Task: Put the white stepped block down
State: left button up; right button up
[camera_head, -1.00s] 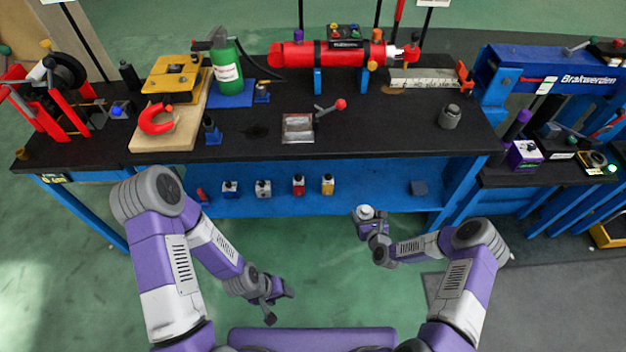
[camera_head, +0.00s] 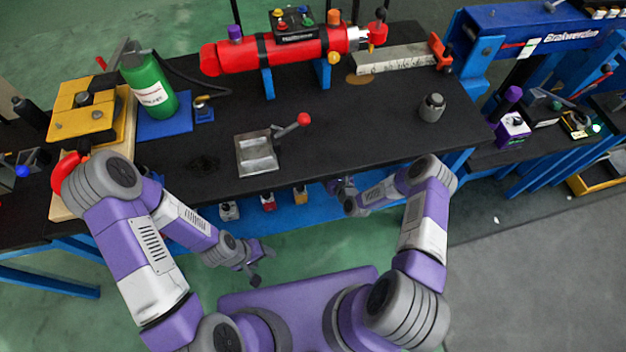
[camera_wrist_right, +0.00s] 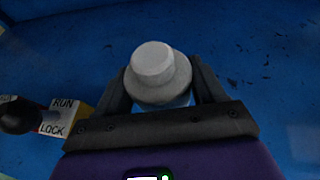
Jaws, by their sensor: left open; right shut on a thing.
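The white stepped block (camera_wrist_right: 155,70), a small round cylinder on a wider round base, is upright between the fingers of my right gripper (camera_wrist_right: 158,88) in the right wrist view. That gripper is shut on it, above a blue surface; whether the block touches the surface cannot be told. In the head view my right gripper (camera_head: 340,187) is at the table's front edge, by the blue lower shelf (camera_head: 285,219), and the block cannot be made out. My left gripper (camera_head: 264,266) is open and empty over the green floor, in front of the table.
A yellow box labelled RUN/LOCK (camera_wrist_right: 72,122) with a black knob is left of my right gripper. Small switch boxes (camera_head: 229,210) stand on the lower shelf. The black tabletop (camera_head: 350,130) overhangs it and carries a metal tray (camera_head: 257,154) and a grey weight (camera_head: 432,108).

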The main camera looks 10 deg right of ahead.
notch_tip(320, 180, down, 6)
jog(key=shift+f+b, duration=0.1)
jog(key=shift+b, duration=1)
jog(key=o, duration=1)
jog(key=shift+f, duration=0.1)
jog(key=shift+o, duration=0.2)
